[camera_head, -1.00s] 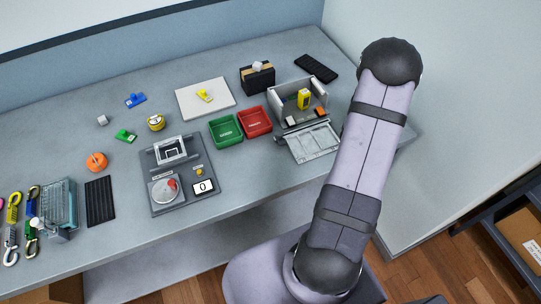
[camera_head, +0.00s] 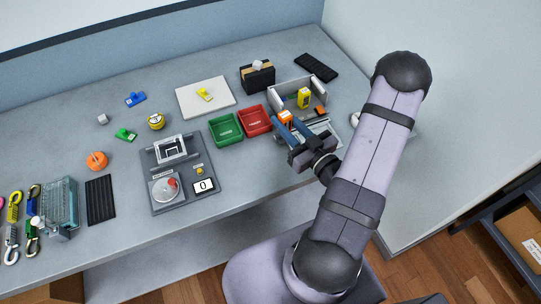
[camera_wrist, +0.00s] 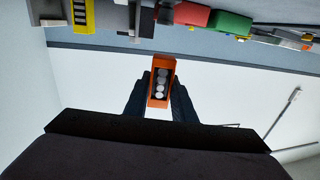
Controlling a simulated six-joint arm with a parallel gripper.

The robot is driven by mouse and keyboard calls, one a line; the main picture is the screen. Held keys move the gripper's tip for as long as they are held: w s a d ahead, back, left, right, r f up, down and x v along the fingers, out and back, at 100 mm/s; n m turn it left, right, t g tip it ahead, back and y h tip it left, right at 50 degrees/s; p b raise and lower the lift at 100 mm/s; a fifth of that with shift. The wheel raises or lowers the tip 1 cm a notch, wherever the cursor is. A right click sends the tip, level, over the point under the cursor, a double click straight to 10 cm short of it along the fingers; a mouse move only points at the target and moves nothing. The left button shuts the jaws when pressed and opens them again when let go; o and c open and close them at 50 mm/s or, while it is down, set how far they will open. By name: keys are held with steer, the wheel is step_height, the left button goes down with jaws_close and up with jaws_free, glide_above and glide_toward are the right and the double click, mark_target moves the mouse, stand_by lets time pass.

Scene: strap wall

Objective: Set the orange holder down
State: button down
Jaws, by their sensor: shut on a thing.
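The orange holder (camera_wrist: 162,75) is between the two dark fingers of my gripper (camera_wrist: 160,92) in the wrist view. The gripper is shut on the holder. Whether the holder touches a surface below cannot be told.
The grey box (camera_head: 283,92) stands behind, with a yellow block (camera_head: 304,98) and another orange item (camera_head: 320,110) in it. Its silver lid panel is mostly hidden under my gripper. Red (camera_head: 268,119) and green (camera_head: 240,130) trays are at the left.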

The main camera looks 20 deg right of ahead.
steer(key=s+a+r+n+g+y, duration=0.1)
steer(key=s+a+r+n+y, duration=0.1)
steer(key=a+y, duration=0.25)
steer(key=shift+h, duration=0.55)
steer(key=shift+w+a+f+b, duration=0.15)
steer(key=shift+f+b, duration=0.05)
steer(key=shift+f, duration=1.3)
steer(key=shift+w+a+f+b, duration=0.1)
steer(key=shift+w+f+b, duration=0.05)
steer(key=shift+f, duration=1.35)
steer(key=shift+f, duration=1.85)
steer(key=shift+f, duration=0.1)
steer(key=c, duration=1.5)
jaws_free()
